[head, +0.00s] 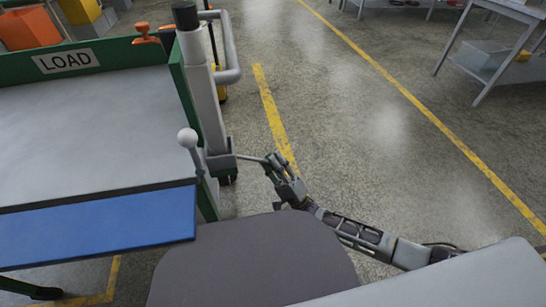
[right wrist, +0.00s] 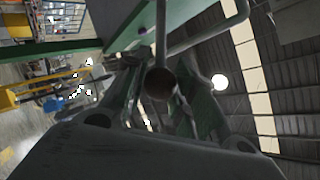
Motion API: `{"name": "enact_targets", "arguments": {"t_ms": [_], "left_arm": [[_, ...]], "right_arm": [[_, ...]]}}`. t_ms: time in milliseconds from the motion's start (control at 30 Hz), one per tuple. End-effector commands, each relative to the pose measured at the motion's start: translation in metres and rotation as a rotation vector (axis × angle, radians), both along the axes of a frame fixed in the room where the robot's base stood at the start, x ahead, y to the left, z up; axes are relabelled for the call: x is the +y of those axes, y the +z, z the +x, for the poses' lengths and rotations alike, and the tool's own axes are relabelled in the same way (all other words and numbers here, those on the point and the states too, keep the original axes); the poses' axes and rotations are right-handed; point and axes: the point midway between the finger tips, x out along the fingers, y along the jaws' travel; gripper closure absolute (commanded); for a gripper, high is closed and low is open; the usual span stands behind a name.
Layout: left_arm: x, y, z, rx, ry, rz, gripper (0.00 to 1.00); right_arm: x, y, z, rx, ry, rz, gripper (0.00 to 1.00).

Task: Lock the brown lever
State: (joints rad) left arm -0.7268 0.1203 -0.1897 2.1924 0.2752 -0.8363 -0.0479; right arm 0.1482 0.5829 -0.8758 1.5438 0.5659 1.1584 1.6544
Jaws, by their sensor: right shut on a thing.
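The brown lever (head: 250,158) sticks out to the right from the foot of the grey post at the cart's corner. Its round brown end (right wrist: 160,83) shows in the middle of the right wrist view, between my fingers, with a thin rod behind it. My right gripper (head: 272,164) is shut on the outer end of the lever, which it partly hides in the head view. The fingers also show in the right wrist view (right wrist: 156,72). My left gripper is not in view.
A cart with a grey top (head: 90,130), a blue front strip (head: 100,222) and a LOAD sign (head: 65,61) stands at the left. A pale ball-topped stick (head: 188,139) rises beside the grey post (head: 203,95). The floor to the right is clear up to a metal table (head: 500,60).

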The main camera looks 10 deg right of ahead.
Motion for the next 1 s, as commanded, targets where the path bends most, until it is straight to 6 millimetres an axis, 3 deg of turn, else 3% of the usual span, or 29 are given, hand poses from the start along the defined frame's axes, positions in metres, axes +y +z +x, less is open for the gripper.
{"name": "enact_targets", "arguments": {"t_ms": [700,733,900,1000], "left_arm": [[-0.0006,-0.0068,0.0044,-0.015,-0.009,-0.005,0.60],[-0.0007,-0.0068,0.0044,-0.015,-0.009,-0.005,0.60],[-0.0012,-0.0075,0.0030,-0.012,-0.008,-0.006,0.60],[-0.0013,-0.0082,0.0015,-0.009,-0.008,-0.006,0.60]], "right_arm": [[0.0030,-0.0088,-0.0076,0.006,0.001,0.052,1.00],[0.0031,-0.0089,-0.0077,0.006,0.001,0.052,0.69],[0.0030,-0.0081,-0.0075,0.004,0.001,0.052,0.49],[0.0028,-0.0076,-0.0074,0.002,0.000,0.053,0.49]]}}
